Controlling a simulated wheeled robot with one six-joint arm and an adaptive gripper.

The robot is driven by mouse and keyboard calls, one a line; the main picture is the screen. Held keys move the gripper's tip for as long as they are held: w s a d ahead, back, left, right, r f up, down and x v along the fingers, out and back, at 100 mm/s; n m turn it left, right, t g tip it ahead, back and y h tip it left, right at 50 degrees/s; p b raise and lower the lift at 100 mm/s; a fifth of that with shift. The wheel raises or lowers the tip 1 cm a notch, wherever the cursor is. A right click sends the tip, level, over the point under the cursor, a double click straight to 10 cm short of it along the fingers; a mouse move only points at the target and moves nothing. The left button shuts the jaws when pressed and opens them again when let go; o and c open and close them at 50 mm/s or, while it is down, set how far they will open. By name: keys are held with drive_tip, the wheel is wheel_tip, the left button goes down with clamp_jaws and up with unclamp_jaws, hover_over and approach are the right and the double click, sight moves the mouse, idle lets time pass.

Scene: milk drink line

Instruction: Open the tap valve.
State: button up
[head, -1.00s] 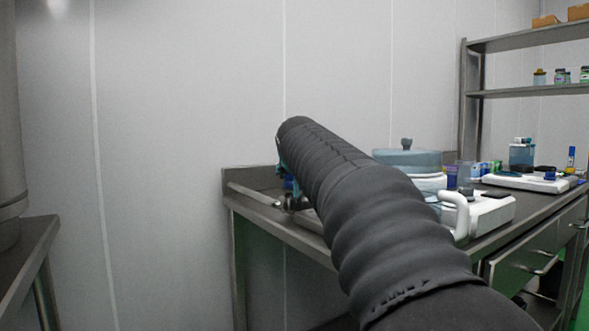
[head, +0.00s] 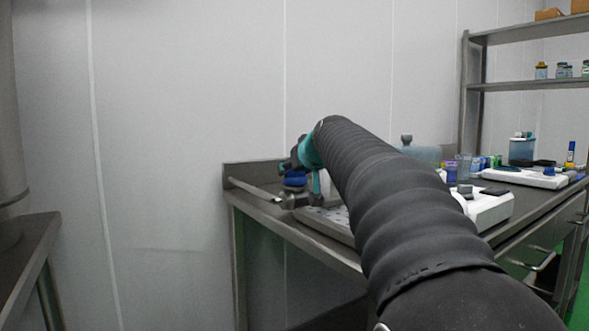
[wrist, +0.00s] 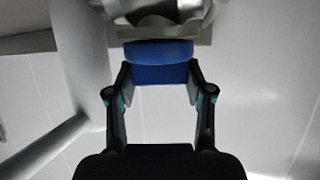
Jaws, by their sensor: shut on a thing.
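The blue tap valve handle (head: 295,179) sits above a grey metal tap (head: 292,199) at the left end of the steel table. In the wrist view the blue handle (wrist: 160,73) lies between the two fingertips, with pale metal parts beyond it. My gripper (wrist: 159,72) is shut on the handle, one finger on each side. In the head view my gripper (head: 300,177) shows teal and dark parts at the handle. My dark ribbed arm hides part of the table behind it.
The steel table (head: 262,218) runs along the wall, with a perforated tray (head: 333,219) near the tap. White scales (head: 493,207), a blue-grey container (head: 423,154) and cups (head: 464,167) stand to the right. Shelves (head: 525,40) stand at the back right. Another table (head: 30,250) is at left.

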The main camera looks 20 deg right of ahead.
idle(0.3)
drive_tip(key=o, duration=1.2)
drive_tip(key=v, duration=1.2)
drive_tip(key=shift+d, duration=0.1)
